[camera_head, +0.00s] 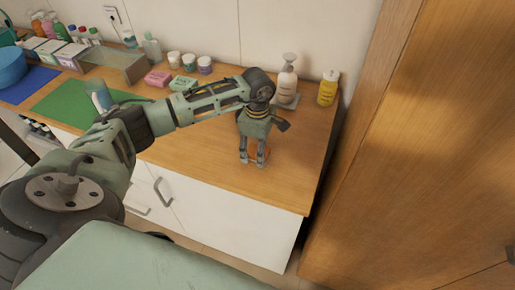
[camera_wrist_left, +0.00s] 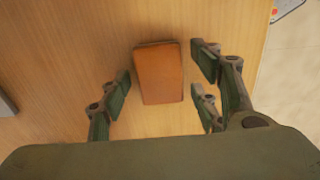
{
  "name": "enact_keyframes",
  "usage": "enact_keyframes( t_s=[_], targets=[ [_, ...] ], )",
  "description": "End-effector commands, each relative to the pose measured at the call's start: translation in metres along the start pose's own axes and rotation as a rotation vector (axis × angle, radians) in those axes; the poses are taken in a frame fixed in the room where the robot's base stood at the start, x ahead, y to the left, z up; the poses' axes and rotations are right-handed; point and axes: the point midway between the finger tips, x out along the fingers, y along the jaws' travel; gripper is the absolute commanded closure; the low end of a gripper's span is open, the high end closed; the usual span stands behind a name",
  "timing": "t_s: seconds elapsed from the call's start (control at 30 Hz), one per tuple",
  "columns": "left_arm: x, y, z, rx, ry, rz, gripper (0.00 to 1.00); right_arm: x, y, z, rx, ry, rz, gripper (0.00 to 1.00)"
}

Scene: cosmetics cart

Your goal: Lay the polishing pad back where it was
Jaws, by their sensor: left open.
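The polishing pad (camera_wrist_left: 159,74) is an orange-brown block lying flat on the wooden counter. My left gripper (camera_wrist_left: 163,88) is open, with its fingers on either side of the pad and visible gaps between them and it. In the head view my left gripper (camera_head: 253,160) points down over the right part of the counter, and only a bit of orange shows between its fingers. My right gripper is not in view.
The wooden counter (camera_head: 205,160) is clear in front of the gripper. A pump bottle (camera_head: 287,78) and a yellow bottle (camera_head: 327,88) stand behind it. Pink and green boxes, small jars and a green mat (camera_head: 70,102) lie left. A wooden cabinet (camera_head: 430,150) rises at right.

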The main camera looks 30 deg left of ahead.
Motion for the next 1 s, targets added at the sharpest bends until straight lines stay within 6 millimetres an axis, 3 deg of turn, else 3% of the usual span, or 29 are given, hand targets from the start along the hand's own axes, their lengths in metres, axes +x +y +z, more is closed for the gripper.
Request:
enact_keyframes(
  t_s=[0.6, 1.0],
  targets=[
    [-0.109, 0.001, 0.0, 0.001, -0.001, 0.004, 0.43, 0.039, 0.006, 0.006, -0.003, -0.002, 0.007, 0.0],
    [-0.121, 0.0, 0.0, 0.0, -0.001, 0.0, 0.43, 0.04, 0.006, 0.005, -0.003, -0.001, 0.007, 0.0]
  ],
)
